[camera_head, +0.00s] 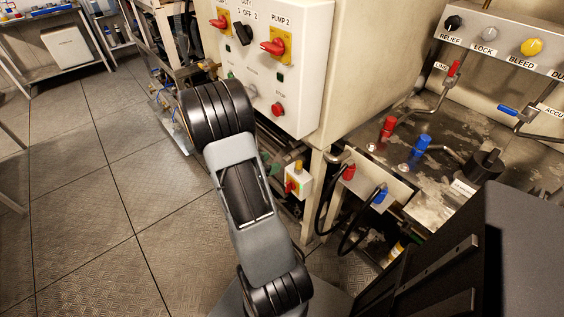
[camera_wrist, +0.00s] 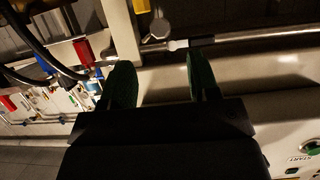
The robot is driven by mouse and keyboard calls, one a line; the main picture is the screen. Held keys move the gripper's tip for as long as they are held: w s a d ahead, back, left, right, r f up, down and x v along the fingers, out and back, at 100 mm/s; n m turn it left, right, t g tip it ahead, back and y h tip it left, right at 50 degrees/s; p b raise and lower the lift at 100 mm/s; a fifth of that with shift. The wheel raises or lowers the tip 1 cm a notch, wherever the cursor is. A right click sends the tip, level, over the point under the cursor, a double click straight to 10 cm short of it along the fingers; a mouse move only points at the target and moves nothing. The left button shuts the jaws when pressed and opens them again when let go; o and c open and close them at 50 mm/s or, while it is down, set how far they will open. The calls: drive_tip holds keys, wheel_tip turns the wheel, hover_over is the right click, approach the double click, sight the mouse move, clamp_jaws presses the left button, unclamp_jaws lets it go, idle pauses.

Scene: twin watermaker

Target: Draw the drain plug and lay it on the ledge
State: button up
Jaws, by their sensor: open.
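My gripper (camera_wrist: 161,72) is open in the wrist view, with two green fingers apart and nothing between them. Beyond the fingertips is a pale metal surface (camera_wrist: 172,84) with a long flat edge. A small round grey fitting (camera_wrist: 159,28) sits just past the fingertips, beside a pale pipe (camera_wrist: 250,37). I cannot tell whether this fitting is the drain plug. In the head view my arm covers the area by the cabinet, and my gripper is hidden. No drain plug can be clearly made out there.
A white control panel (camera_head: 300,75) with pump switches stands beyond my arm. Red (camera_head: 349,172) and blue (camera_head: 381,195) hose couplings with looping black hoses (camera_head: 323,205) hang right of my arm. A stained bench (camera_head: 440,122) carries valves. The floor at left (camera_head: 80,220) is clear.

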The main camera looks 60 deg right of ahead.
sight(284, 159)
drive_tip(key=b+x, duration=0.1)
drive_tip(key=x, duration=0.6)
drive_tip(key=shift+d, duration=0.2)
drive_tip(key=shift+c, duration=0.4)
clamp_jaws()
drive_tip(key=shift+a, duration=0.1)
drive_tip(key=w+a+p, duration=0.2)
drive_tip(key=a, duration=0.3)
drive_tip(key=shift+a, duration=0.35)
idle(0.7)
drive_tip(key=shift+w, duration=0.1)
idle(0.5)
